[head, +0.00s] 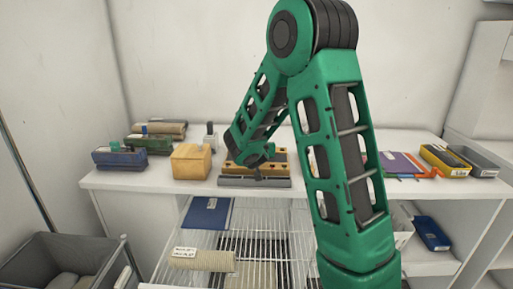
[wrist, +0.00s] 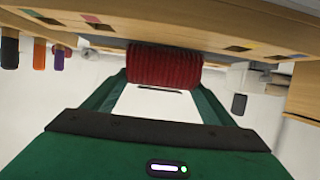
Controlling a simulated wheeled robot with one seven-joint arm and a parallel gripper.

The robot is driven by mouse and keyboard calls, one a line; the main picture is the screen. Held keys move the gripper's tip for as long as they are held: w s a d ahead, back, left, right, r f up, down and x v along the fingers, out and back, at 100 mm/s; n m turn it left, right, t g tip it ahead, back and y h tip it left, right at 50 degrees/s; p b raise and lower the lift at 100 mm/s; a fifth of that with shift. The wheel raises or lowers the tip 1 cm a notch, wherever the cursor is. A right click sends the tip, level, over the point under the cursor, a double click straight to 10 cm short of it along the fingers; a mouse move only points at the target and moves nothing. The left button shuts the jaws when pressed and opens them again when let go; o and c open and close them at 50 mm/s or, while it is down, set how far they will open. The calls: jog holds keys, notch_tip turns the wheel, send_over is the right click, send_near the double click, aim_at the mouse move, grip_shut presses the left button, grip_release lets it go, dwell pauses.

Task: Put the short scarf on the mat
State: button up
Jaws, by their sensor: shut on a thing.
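My gripper (wrist: 163,84) is shut on a red ribbed roll (wrist: 165,64), which looks like a rolled knit scarf; it lies across between the green fingers in the wrist view. In the head view my arm reaches over the white table to a wooden rack (head: 278,157), and the held roll is hidden. A cream ribbed roll with a white tag (head: 205,260) lies on the wire shelf below. A flat blue piece (head: 207,212) lies behind it. I cannot tell which flat piece is the mat; a purple flat piece (head: 399,163) lies on the table at right.
A wooden block (head: 191,161) and blue (head: 119,159) and green cases stand at the left of the tabletop. A yellow-edged tray (head: 444,160) and a grey tray are at the right. A grey bin (head: 75,262) stands at lower left. In the wrist view wooden boards (wrist: 240,30) are close to the roll.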

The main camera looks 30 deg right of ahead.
jog(key=o, duration=1.1)
jog(key=shift+o, duration=0.2)
jog(key=v, duration=1.2)
jog(key=s+d+g, duration=0.1)
jog(key=s+d, duration=0.1)
jog(key=s, duration=0.1)
jog(key=s+d+f+m+g, duration=0.1)
jog(key=s+d, duration=0.1)
jog(key=s, duration=0.1)
jog(key=s+d+f+g, duration=0.1)
jog(key=s+d+g, duration=0.1)
jog(key=shift+s+m, duration=0.3)
jog(key=shift+s, duration=0.1)
jog(key=s+a+f+n+g+y, duration=0.1)
jog(key=s+a+g+y, duration=0.2)
jog(key=s, duration=1.1)
jog(key=s+a+f+n+g+y, duration=0.1)
jog(key=s+a+g+y, duration=0.3)
jog(key=s, duration=1)
jog(key=shift+s+a+f+g+y, duration=0.2)
jog(key=shift+f+g+y, duration=0.1)
jog(key=shift+y, duration=0.2)
